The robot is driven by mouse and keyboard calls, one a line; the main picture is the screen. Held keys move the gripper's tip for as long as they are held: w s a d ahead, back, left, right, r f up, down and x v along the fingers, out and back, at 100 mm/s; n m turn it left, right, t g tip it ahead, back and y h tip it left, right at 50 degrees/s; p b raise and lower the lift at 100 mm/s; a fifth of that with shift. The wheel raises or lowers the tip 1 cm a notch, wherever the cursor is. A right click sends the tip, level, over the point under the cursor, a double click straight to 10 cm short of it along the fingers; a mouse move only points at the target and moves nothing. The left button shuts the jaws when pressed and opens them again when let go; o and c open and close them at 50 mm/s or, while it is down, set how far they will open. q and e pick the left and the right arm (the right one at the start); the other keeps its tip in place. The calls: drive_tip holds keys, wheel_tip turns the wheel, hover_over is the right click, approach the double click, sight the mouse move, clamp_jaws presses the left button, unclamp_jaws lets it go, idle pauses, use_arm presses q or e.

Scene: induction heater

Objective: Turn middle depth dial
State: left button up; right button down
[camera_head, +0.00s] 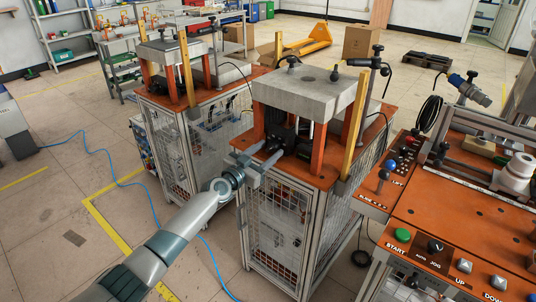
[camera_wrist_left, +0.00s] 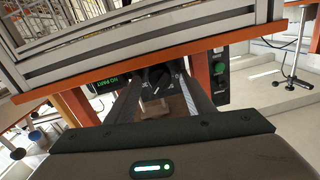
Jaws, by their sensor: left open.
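My left gripper (camera_head: 262,160) reaches from the lower left to the front of the middle press-like machine (camera_head: 310,92). In the left wrist view my open fingers (camera_wrist_left: 162,92) point at the machine's dark front panel. A dark round dial with a pale mark (camera_wrist_left: 160,78) shows between the fingertips. I cannot tell whether the fingers touch it. In the head view the dial is too small and covered to make out; a dark unit (camera_head: 277,138) sits behind the fingers. My right gripper is in neither view.
A lit "NO PART" display (camera_wrist_left: 113,82) and a green button (camera_wrist_left: 220,66) flank the dial. Orange posts and a wire-mesh cage (camera_head: 280,235) bound the machine. An orange control console (camera_head: 440,205) stands at right. A blue hose (camera_head: 118,183) lies on open floor at left.

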use_arm(q)
drive_tip(key=shift+w+d, duration=0.15)
drive_tip(key=shift+w, duration=0.05)
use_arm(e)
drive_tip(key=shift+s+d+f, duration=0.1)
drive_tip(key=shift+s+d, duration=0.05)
use_arm(q)
drive_tip(key=shift+c, duration=0.5)
drive_tip(key=c, duration=0.9)
drive_tip(key=shift+c, duration=0.2)
